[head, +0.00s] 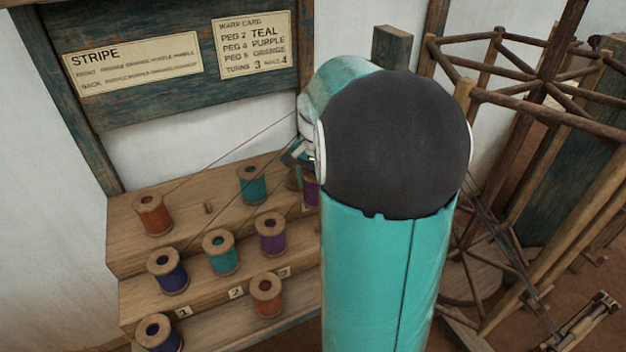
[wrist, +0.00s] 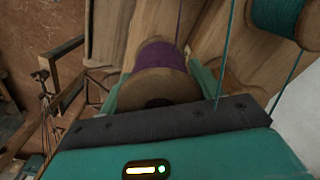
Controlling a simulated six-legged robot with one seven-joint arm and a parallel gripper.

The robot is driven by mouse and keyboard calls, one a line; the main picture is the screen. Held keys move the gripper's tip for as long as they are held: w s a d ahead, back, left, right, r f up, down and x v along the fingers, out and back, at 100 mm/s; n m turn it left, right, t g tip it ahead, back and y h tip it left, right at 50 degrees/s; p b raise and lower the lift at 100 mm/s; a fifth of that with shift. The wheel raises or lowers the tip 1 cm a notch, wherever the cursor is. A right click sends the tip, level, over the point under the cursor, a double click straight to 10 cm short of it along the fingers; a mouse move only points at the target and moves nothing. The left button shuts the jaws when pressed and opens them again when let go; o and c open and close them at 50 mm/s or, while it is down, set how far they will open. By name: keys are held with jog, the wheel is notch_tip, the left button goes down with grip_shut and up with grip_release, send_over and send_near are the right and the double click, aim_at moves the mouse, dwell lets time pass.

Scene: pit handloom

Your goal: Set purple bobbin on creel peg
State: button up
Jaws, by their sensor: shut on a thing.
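A purple bobbin (wrist: 160,57) with wooden flanges sits between my gripper's teal fingers (wrist: 158,88) in the wrist view, its near flange facing the camera. My gripper is shut on it. In the head view only a sliver of this purple bobbin (head: 311,190) shows beside my arm, which hides most of the gripper. The stepped wooden creel (head: 130,238) stands below and left. A bare peg (head: 208,207) sticks up from its top step. I cannot tell whether the held bobbin touches the creel or a peg.
Close by stand a teal bobbin (head: 251,184) and another purple bobbin (head: 270,236). Orange (head: 152,215), blue (head: 167,271) and further bobbins fill other pegs. Thin threads run up from the bobbins. A wooden reel frame (head: 480,97) stands right. A warp card (head: 252,45) hangs behind.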

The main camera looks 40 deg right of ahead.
jog(key=shift+s+f, duration=0.15)
jog(key=shift+f, duration=2.45)
jog(key=shift+s+f, duration=0.15)
jog(key=shift+f, duration=2.4)
jog(key=o, duration=1.3)
jog(key=shift+o, duration=0.2)
jog(key=shift+r, duration=0.1)
jog(key=shift+r, duration=3.4)
